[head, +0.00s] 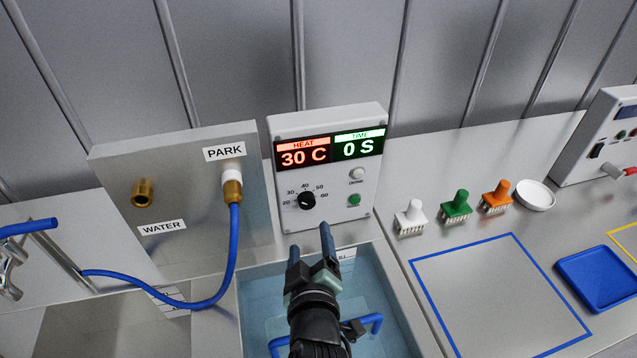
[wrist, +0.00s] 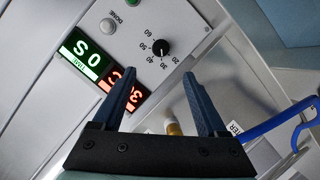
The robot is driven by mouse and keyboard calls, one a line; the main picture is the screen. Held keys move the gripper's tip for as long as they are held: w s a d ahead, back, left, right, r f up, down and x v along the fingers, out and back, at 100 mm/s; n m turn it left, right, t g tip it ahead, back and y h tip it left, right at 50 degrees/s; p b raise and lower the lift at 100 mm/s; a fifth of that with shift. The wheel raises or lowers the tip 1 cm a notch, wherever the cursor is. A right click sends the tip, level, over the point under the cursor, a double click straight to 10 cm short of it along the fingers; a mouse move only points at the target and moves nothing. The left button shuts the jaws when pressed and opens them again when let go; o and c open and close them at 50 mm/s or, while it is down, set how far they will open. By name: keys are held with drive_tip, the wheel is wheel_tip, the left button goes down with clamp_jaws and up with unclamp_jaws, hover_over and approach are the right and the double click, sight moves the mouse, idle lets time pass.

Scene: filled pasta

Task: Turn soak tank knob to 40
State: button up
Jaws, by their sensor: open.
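The soak tank control box (head: 330,165) stands behind the water-filled tank (head: 350,275). Its red display (head: 303,154) reads HEAT 30 C and its green display (head: 358,145) reads TIME 0 S. The black knob (head: 306,200) sits below the displays inside a scale from 20 to 60. Its pointer is too small to read surely. My gripper (head: 309,243) is open and empty over the tank, below and in front of the knob. In the wrist view the knob (wrist: 160,47) lies just beyond and between the two fingertips (wrist: 159,72), apart from them.
A white button (head: 357,174) and a green button (head: 354,200) sit right of the knob. A blue hose (head: 232,255) hangs from the PARK fitting at left. White, green and orange brushes (head: 457,207) stand on the counter at right. A blue handle (head: 375,325) lies in the tank.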

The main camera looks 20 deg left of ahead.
sight(307, 204)
drive_tip(key=p+x, duration=0.1)
drive_tip(key=x, duration=1.1)
drive_tip(key=shift+w+a+f, duration=0.15)
drive_tip(key=shift+w+f, duration=0.05)
drive_tip(key=shift+w, duration=0.15)
clamp_jaws()
